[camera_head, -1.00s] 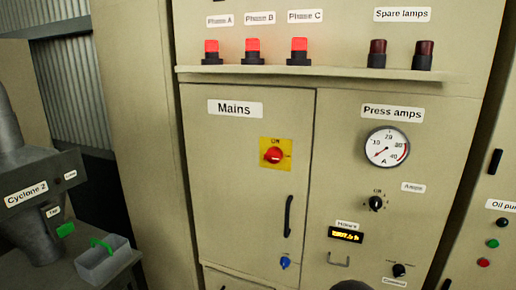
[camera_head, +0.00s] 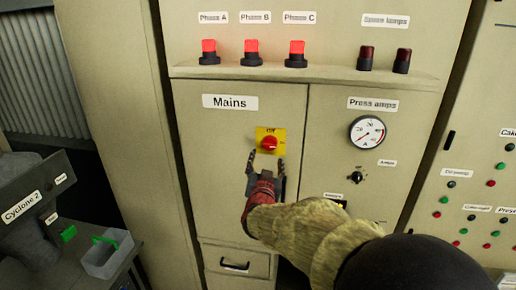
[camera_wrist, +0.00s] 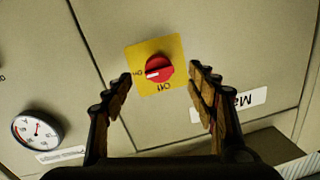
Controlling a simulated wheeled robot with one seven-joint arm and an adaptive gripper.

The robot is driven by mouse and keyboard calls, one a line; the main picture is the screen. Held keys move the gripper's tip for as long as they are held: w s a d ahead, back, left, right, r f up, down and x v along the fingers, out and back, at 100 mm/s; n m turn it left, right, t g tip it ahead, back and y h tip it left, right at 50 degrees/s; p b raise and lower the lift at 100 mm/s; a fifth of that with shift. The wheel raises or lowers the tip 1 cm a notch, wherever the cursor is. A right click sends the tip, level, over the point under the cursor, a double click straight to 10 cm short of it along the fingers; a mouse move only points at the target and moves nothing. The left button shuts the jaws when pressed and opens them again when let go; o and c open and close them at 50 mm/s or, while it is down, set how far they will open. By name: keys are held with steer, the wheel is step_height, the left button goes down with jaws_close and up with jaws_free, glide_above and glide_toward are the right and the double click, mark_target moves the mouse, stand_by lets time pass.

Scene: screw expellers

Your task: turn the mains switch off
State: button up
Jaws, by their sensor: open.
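The mains switch is a red knob (camera_head: 269,144) on a yellow plate, on the cabinet door labelled Mains. In the wrist view the knob (camera_wrist: 160,68) appears between and beyond my fingertips, with the picture roughly upside down. Its white pointer aims left at the ON mark; the Off mark is at the plate's bottom edge there. My gripper (camera_head: 265,164) is open and empty, just below the switch in the head view. The fingers do not visibly touch the knob. The Mains label (camera_head: 230,102) is above and left of the switch.
Phase lamps (camera_head: 252,53) glow red above a ledge (camera_head: 300,73); the spare lamps (camera_head: 367,59) are dark. A press amps gauge (camera_head: 367,132) and a small knob (camera_head: 357,177) are right of the door. My arm hides the door's handle.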

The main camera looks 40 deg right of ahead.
mark_target(269, 148)
steer(key=shift+h, duration=0.3)
steer(key=x, duration=0.8)
steer(key=shift+s+d+r, duration=0.15)
steer(key=shift+r, duration=0.25)
steer(key=shift+c, duration=0.9)
jaws_close()
